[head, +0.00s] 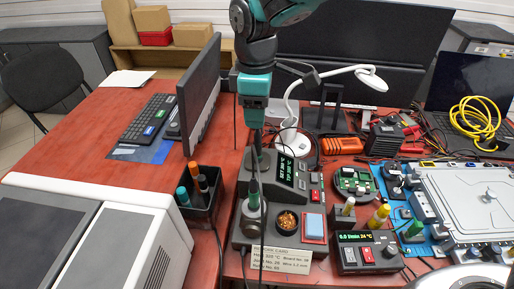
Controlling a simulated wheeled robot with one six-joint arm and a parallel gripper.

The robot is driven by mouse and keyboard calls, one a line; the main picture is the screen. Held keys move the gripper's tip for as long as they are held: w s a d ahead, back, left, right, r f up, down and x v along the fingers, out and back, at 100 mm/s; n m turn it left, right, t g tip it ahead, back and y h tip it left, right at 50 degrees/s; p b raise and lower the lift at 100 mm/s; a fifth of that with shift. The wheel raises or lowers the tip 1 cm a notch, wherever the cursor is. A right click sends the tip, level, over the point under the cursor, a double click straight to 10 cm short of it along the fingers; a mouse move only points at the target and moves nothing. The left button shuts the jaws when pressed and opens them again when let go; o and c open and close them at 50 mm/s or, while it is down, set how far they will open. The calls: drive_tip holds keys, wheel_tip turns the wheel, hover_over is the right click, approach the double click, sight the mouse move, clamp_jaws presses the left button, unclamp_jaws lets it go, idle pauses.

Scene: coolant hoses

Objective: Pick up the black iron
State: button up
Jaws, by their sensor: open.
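My gripper (258,142) hangs down from the teal wrist at the top middle, above the grey soldering station. Its fingers are narrow and dark and partly merge with the station behind them; they appear empty. A black-handled tool (203,184), which may be the black iron, stands in a black open box (203,214) left of the station, between an orange-topped and a teal-topped tool. My gripper is to the right of this box and higher in the picture. The lower part of the black-handled tool is hidden in the box. A green-handled tool (254,192) stands at the station.
The soldering station (290,174) has a display, a tip-cleaner cup (287,221) and a blue sponge (314,224). A monitor (199,92) stands behind the box, a white device (150,235) left of it. A small unit (366,252) and a blue mat (452,240) crowd the right.

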sight(258, 142)
wheel_tip(258, 142, down, 8)
drive_tip(key=shift+s+d+f+p, duration=0.1)
drive_tip(key=shift+s+f+p, duration=0.1)
drive_tip(key=shift+p, duration=0.4)
clamp_jaws()
